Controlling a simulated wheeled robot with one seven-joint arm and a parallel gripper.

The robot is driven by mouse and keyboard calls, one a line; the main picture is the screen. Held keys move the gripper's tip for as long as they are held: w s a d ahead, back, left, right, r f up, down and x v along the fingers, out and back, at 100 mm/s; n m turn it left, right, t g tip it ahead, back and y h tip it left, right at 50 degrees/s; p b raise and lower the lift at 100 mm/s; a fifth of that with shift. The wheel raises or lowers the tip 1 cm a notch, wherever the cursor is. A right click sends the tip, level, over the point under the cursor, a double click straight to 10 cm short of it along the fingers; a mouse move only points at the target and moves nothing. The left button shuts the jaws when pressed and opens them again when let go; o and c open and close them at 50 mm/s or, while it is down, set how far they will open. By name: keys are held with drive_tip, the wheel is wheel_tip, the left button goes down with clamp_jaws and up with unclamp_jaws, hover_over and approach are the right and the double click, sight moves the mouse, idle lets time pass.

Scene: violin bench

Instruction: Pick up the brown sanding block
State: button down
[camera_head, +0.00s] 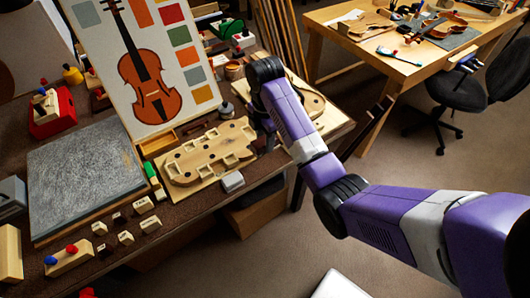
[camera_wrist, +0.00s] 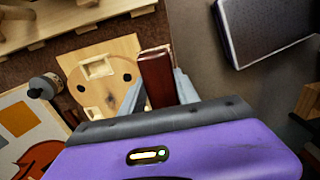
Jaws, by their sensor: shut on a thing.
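The brown sanding block (camera_wrist: 155,77) is a reddish-brown, box-shaped piece in the wrist view. It stands out between the two grey fingers of my gripper (camera_wrist: 158,92), which are shut on it. Its lower end is hidden by the purple gripper housing. In the head view my purple arm reaches to the bench beside the right end of a pale wooden jig (camera_head: 205,155). My fingers and the block cannot be made out there, as the arm covers them.
The jig also shows in the wrist view (camera_wrist: 122,102), left of the block. A violin poster (camera_head: 122,45) stands behind it on the dark bench. A grey slab (camera_head: 80,170), several small blocks and a red box (camera_head: 52,112) lie left. Another wooden table (camera_head: 340,40) stands at the back right.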

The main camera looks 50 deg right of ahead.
wheel_tip(320, 180, up, 9)
drive_tip(key=p, duration=0.8)
drive_tip(key=shift+r, duration=0.2)
